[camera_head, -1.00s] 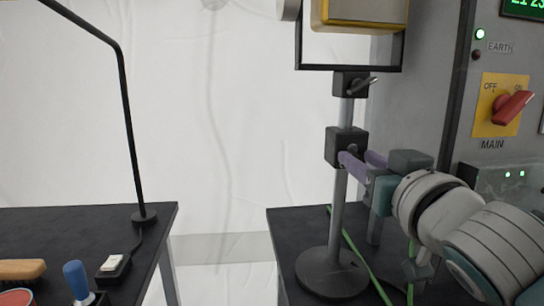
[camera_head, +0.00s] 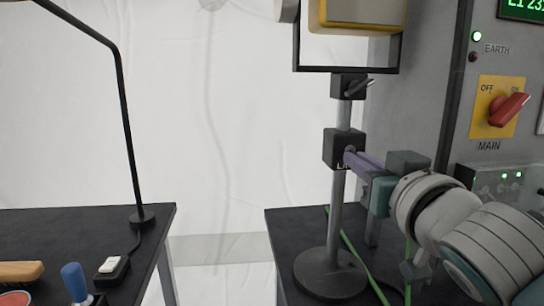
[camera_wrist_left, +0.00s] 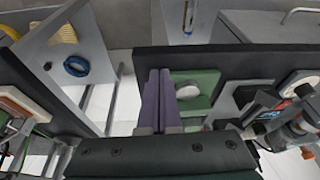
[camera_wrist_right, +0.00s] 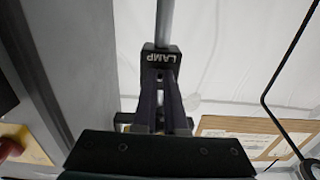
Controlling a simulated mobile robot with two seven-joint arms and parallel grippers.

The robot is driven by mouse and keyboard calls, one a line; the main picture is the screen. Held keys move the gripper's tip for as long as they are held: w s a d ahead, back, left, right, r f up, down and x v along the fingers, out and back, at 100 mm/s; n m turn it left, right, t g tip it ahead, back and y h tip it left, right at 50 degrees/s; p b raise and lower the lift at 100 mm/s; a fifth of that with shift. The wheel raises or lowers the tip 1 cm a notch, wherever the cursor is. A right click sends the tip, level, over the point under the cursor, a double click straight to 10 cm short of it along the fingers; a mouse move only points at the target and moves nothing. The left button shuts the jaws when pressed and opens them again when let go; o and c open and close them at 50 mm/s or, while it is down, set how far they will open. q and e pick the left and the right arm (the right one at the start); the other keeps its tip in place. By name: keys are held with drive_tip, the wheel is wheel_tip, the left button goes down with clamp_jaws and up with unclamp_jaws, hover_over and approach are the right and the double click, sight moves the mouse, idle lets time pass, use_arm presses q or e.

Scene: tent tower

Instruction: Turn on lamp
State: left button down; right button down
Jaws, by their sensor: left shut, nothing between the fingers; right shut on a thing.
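The black switch block (camera_head: 342,148) sits on a grey upright pole. In the right wrist view, the block (camera_wrist_right: 161,57) carries the word LAMP. My right gripper (camera_head: 352,157), with purple fingers, is shut at the block's right side, on its small switch knob; the fingers hide most of the knob. The yellow-edged lamp housing (camera_head: 362,15) hangs at the top of the stand, partly out of view. My left gripper (camera_wrist_left: 160,75) is shut and empty in the left wrist view, above a dark table with a green block (camera_wrist_left: 200,92).
The stand's round base (camera_head: 330,273) rests on the right black table (camera_head: 285,228), by a green cable. The grey cabinet (camera_head: 455,135) with a red MAIN switch (camera_head: 510,109) stands at right. The left table (camera_head: 60,222) bears a bent black pole (camera_head: 127,130). A gap separates the tables.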

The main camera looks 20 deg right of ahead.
sight(352, 151)
drive_tip(key=shift+r+g+y+p, duration=0.5)
drive_tip(key=shift+r+g+p, duration=0.95)
drive_tip(key=shift+p, duration=4.35)
drive_tip(key=g+p, duration=0.1)
drive_tip(key=p, duration=0.2)
drive_tip(key=g+p, duration=0.2)
drive_tip(key=p, duration=0.2)
drive_tip(key=g+y+p, duration=0.1)
drive_tip(key=p, duration=0.2)
drive_tip(key=shift+w+r, duration=0.25)
drive_tip(key=shift+w+g+p, duration=0.1)
drive_tip(key=shift+g+p, duration=0.65)
drive_tip(key=shift+p, duration=0.25)
drive_tip(key=shift+f, duration=0.1)
drive_tip(key=shift+f+g, duration=0.1)
drive_tip(key=shift+g, duration=0.2)
drive_tip(key=c, duration=1)
unclamp_jaws()
